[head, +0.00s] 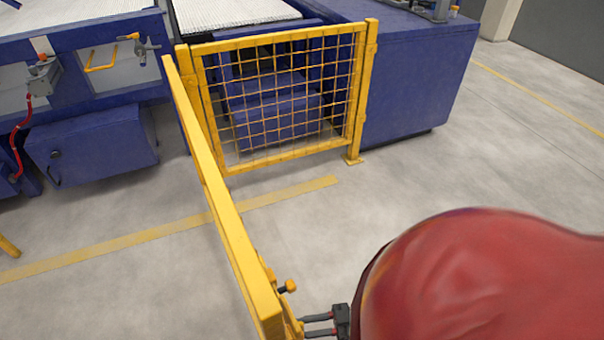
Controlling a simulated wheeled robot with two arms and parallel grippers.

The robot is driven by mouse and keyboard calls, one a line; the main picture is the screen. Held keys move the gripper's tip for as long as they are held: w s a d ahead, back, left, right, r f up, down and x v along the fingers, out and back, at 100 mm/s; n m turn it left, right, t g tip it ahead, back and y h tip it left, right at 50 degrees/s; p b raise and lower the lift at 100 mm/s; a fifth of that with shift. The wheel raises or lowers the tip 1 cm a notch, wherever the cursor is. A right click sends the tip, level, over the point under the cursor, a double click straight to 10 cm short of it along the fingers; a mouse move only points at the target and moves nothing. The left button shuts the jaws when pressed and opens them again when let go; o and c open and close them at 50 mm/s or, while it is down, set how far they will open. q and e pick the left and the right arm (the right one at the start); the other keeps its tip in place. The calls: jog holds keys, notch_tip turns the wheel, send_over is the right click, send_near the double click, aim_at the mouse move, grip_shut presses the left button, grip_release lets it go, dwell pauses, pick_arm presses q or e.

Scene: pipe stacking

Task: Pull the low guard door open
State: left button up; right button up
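The low guard door (222,210) is a yellow frame seen nearly edge-on. It stands swung out from the yellow post at the left of a mesh panel (285,95), with its free end towards me at the bottom of the head view. A small orange-tipped knob (288,287) sticks out near that free end. My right gripper (304,326), on the red arm from the right, has its two dark fingers at the door's free end. The fingers show a gap, but their tips meet yellow parts and their grip is unclear. My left gripper is out of view.
A blue machine (410,85) stands behind the mesh panel, and another blue bench (90,150) with a red cable is at the left. A yellow line (130,240) crosses the floor under the door. The grey floor (480,150) at the right is clear.

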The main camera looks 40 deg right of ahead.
jog(key=shift+o, duration=1.2)
jog(key=b+v, duration=0.4)
jog(key=v, duration=1.3)
jog(key=shift+d+b, duration=0.15)
jog(key=shift+b, duration=0.2)
jog(key=shift+r, duration=0.1)
